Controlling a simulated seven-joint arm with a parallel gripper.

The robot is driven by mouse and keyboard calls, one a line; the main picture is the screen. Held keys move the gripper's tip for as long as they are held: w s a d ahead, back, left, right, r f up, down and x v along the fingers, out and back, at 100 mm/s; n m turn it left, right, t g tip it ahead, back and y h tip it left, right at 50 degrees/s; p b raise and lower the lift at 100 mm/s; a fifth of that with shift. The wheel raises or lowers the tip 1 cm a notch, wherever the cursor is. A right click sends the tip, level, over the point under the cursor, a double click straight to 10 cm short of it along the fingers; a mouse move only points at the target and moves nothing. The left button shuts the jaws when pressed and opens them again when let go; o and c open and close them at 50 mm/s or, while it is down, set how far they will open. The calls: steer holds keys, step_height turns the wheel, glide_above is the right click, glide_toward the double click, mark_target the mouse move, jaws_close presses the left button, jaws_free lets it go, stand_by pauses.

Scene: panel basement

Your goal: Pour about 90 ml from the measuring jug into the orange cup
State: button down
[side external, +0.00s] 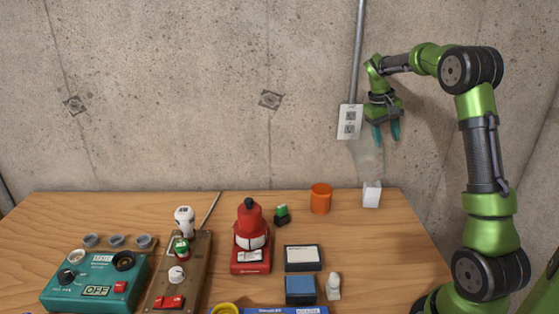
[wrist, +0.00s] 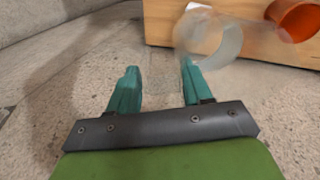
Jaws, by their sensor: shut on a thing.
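My gripper (side external: 386,138) is shut on the clear measuring jug (side external: 369,160) and holds it in the air above the back right of the table. In the wrist view the teal fingers (wrist: 158,72) stand apart, with the see-through jug (wrist: 222,44) beyond the right fingertip. The jug looks slightly tilted in the side view; its liquid level and exact grip point cannot be made out. The orange cup (side external: 321,198) stands upright on the table, left of and below the jug. Part of the cup (wrist: 293,17) also shows at the wrist view's top right.
A white block (side external: 371,195) stands on the table below the jug, right of the cup. A small green-and-black switch (side external: 282,213) and a red device (side external: 250,242) lie left of the cup. A pipe with a tag (side external: 350,121) runs down the wall behind the gripper.

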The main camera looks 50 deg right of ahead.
mark_target(367, 132)
steer(key=shift+w+a+r+g+h, duration=0.25)
steer(key=shift+w+a+g+h, duration=0.35)
steer(key=shift+a+h, duration=0.2)
steer(key=shift+w+a+r+g+h, duration=0.25)
steer(key=shift+w+a+g+h, duration=0.2)
steer(key=shift+w+a+h, duration=0.35)
steer(key=shift+w+a+r+g+h, duration=0.25)
steer(key=shift+w+a+g+h, duration=0.25)
steer(key=shift+a, duration=0.45)
steer(key=shift+w+a+r+g+h, duration=0.15)
steer(key=shift+a+r+g+h, duration=0.2)
steer(key=shift+h, duration=0.25)
steer(key=shift+w+a+r+h, duration=0.1)
steer(key=shift+a+h, duration=0.05)
steer(key=shift+h, duration=0.15)
steer(key=shift+w+a+f+g+h, duration=0.2)
steer(key=shift+a+f+g+h, duration=0.15)
steer(key=shift+f, duration=0.1)
steer(key=shift+w+a+f+g+h, duration=0.25)
steer(key=shift+f+g+h, duration=0.1)
steer(key=shift+f, duration=0.1)
steer(key=shift+w+a+f+g+h+b, duration=0.3)
steer(key=shift+a+g+h+b, duration=0.2)
steer(key=shift+h, duration=0.2)
stand_by(1.0)
